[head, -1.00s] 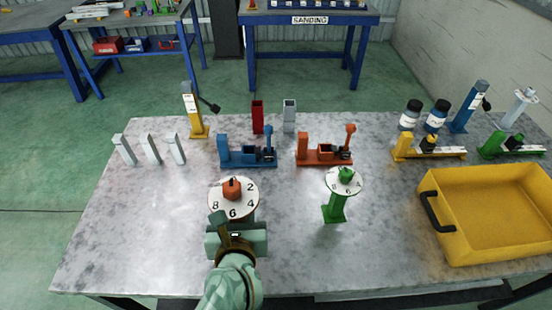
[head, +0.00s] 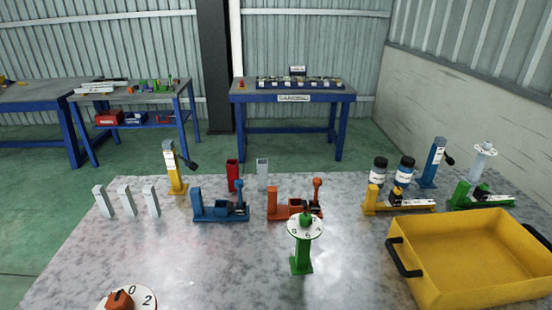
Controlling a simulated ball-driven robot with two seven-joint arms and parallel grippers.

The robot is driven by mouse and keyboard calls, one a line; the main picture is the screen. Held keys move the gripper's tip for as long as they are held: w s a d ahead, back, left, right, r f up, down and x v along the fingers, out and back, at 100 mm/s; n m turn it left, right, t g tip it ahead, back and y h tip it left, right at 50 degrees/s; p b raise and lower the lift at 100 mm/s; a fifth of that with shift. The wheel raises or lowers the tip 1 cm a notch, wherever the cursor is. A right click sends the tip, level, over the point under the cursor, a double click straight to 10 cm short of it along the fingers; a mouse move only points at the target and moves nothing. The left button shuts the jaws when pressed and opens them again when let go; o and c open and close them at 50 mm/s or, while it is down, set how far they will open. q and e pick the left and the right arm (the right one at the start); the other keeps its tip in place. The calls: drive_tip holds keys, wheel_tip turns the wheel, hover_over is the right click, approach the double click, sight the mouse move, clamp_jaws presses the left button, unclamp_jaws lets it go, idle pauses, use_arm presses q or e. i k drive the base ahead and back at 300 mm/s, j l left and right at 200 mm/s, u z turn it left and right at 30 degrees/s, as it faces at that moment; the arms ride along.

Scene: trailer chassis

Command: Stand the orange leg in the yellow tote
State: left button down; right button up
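The orange leg (head: 119,300) is at the bottom edge, left of centre. Only its orange knob and the upper part of its white numbered disc show; its post is cut off below the picture. The yellow tote (head: 468,282) stands on the table at the right, with black handles on its sides. I see nothing standing inside it. Neither of my grippers is in view, so what holds or supports the orange leg is hidden.
A green leg (head: 302,252) with a similar disc stands upright between the orange leg and the tote. Behind it are an orange clamp (head: 291,208), a blue clamp (head: 220,207) and a yellow clamp (head: 398,203). The table's front middle (head: 220,270) is clear.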

sight(436, 271)
drive_tip(key=k+l, duration=0.1)
drive_tip(key=l, duration=0.35)
drive_tip(key=l+u, duration=0.1)
drive_tip(key=l, duration=0.4)
drive_tip(key=k+l+u, duration=0.1)
drive_tip(key=l, duration=0.35)
drive_tip(key=k+l, duration=0.15)
drive_tip(key=l, duration=0.3)
drive_tip(key=k+l+u, duration=0.1)
drive_tip(key=l, duration=0.35)
drive_tip(key=k+l, duration=0.15)
drive_tip(key=l, duration=0.3)
drive_tip(key=i+l+u, duration=0.15)
drive_tip(key=l, duration=0.6)
drive_tip(key=l+u, duration=0.1)
drive_tip(key=l, duration=0.7)
drive_tip(key=i+l, duration=0.3)
drive_tip(key=i+l+u, duration=0.05)
